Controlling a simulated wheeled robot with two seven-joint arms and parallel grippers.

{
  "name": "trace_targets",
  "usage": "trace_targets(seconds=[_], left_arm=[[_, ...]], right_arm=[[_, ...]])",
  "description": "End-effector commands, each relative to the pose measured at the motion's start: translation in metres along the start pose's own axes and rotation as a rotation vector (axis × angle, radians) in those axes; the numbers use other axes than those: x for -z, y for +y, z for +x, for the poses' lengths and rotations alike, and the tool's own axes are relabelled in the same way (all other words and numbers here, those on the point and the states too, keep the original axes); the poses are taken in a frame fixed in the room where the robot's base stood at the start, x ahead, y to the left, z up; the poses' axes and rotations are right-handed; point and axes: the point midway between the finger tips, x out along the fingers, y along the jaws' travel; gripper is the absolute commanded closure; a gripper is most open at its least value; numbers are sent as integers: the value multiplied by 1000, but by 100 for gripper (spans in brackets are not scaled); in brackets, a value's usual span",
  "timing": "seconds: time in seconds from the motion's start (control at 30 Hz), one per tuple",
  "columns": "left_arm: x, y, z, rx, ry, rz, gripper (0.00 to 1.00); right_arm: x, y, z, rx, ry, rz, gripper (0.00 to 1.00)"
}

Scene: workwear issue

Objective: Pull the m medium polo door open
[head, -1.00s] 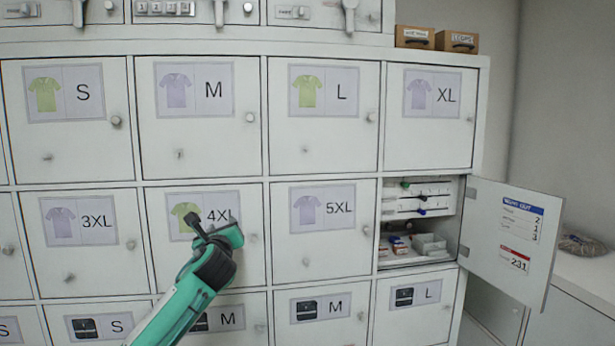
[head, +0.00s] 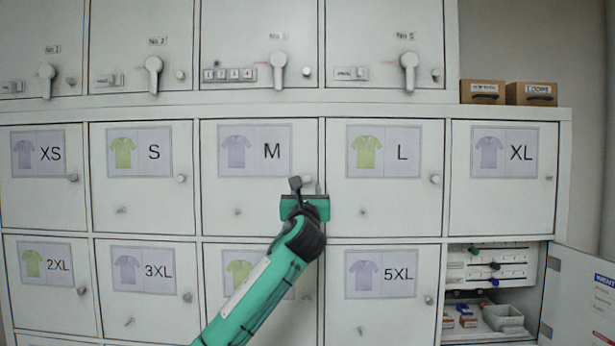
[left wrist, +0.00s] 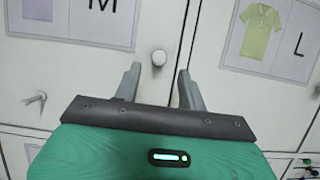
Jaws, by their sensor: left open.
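The M medium polo door (head: 225,205) is closed in the upper polo row of the head view. Its label shows a lilac polo and the letter M. Its round knob (head: 307,180) is at the door's right edge, partly behind my gripper. My left gripper (head: 308,188) is at this knob, its arm reaching up from below. In the left wrist view the knob (left wrist: 159,57) shows just beyond and between the two open fingertips (left wrist: 158,72). The fingers hold nothing, and I see no contact with the knob. My right gripper is out of view.
The L door (head: 385,205) is closed just right of the M door. At lower right an open door (head: 580,300) sticks out beside a compartment with small boxes. Lockers with lever handles (head: 278,70) are above. Two brown boxes (head: 482,92) stand on top at right.

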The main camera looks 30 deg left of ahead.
Motion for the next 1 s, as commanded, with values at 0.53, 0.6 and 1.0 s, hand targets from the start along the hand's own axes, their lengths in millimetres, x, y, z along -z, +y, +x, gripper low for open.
trace_targets(seconds=[0.53,0.6,1.0], left_arm=[[0,0,43,1,0,-2,58],[0,0,43,1,0,-2,58],[0,0,43,1,0,-1,100]], right_arm=[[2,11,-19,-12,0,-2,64],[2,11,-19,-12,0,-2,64],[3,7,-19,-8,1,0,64]])
